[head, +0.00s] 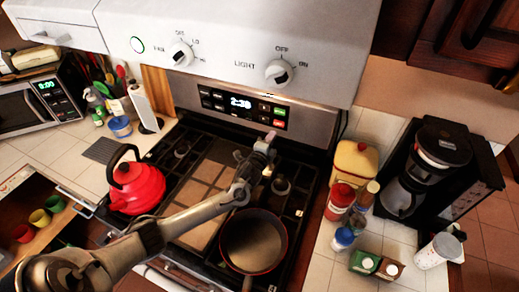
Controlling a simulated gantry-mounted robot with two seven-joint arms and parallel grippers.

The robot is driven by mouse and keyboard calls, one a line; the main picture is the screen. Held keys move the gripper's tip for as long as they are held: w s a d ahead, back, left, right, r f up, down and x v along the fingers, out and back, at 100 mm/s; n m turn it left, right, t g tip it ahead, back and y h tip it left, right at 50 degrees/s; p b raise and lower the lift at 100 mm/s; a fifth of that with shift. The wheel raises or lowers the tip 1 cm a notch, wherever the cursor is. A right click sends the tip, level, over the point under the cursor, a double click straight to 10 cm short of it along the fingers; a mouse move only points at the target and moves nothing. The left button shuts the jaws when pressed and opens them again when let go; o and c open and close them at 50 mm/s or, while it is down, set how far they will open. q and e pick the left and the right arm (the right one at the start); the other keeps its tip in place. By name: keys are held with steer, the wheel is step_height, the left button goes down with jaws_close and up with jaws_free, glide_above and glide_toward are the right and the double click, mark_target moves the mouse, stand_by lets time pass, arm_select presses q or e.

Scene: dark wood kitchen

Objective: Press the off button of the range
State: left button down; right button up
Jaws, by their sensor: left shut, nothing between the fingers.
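The range (188,245) stands in the middle, with its black control panel (222,103) along the back. The panel has a lit clock display (240,102), a green button (279,111) and a red button (279,124) at its right end. The button labels are too small to read. My left arm reaches in from the lower left across the cooktop. My left gripper (268,140) is shut and empty, its tips just below the red button in the picture. Whether it touches the panel cannot be told. My right gripper is not in view.
A red kettle (137,190) sits on the left of the cooktop and a dark pan (253,241) at front right. The white hood (230,30) with knobs hangs above the panel. Jars (340,201) and a coffee maker (425,170) stand on the right counter.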

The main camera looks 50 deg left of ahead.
arm_select(q)
steer(key=v, duration=0.8)
steer(key=shift+s+r, duration=0.1)
stand_by(0.5)
